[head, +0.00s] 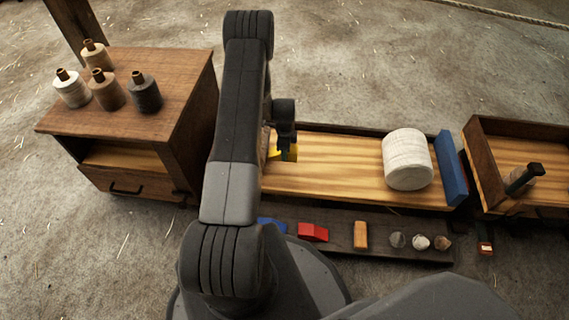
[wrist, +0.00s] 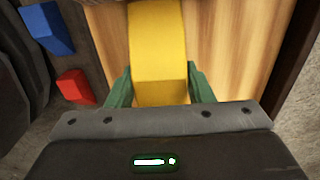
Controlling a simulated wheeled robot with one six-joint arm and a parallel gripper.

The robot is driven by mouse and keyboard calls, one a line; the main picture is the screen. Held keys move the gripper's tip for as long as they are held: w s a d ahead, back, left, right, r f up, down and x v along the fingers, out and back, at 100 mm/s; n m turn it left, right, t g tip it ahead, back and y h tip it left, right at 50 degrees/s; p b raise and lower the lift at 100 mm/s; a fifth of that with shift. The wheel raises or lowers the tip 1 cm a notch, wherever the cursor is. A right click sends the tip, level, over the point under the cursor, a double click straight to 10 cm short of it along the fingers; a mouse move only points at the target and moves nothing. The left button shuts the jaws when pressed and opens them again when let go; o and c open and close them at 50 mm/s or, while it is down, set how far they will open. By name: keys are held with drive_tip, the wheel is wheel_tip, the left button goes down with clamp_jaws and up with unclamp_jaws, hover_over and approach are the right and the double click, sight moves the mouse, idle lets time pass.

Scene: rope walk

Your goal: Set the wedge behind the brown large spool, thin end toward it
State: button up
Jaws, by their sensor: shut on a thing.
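My gripper (head: 284,148) is over the left part of the long wooden tray (head: 335,172). It is shut on a yellow wedge (head: 291,154). In the wrist view the wedge (wrist: 158,40) sits between the two green fingertips (wrist: 160,82). A blunt face of it is toward the wrist camera; its far end runs out of the picture. I cannot tell whether the wedge touches the tray floor. I cannot make out the brown large spool; my arm hides the tray's left end in the head view.
A large white spool (head: 407,160) stands at the tray's right, beside a blue block (head: 452,168). A front ledge holds a red wedge (head: 313,232), a wooden block (head: 361,235) and small stones. A cabinet (head: 190,100) with several small spools stands left. The tray's middle is clear.

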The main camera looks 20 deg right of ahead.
wheel_tip(320, 180, down, 7)
drive_tip(key=shift+f+b, duration=0.15)
drive_tip(key=shift+b, duration=0.7)
drive_tip(key=shift+f, duration=0.1)
drive_tip(key=o, duration=1.1)
wheel_tip(320, 180, up, 12)
drive_tip(key=p, duration=0.3)
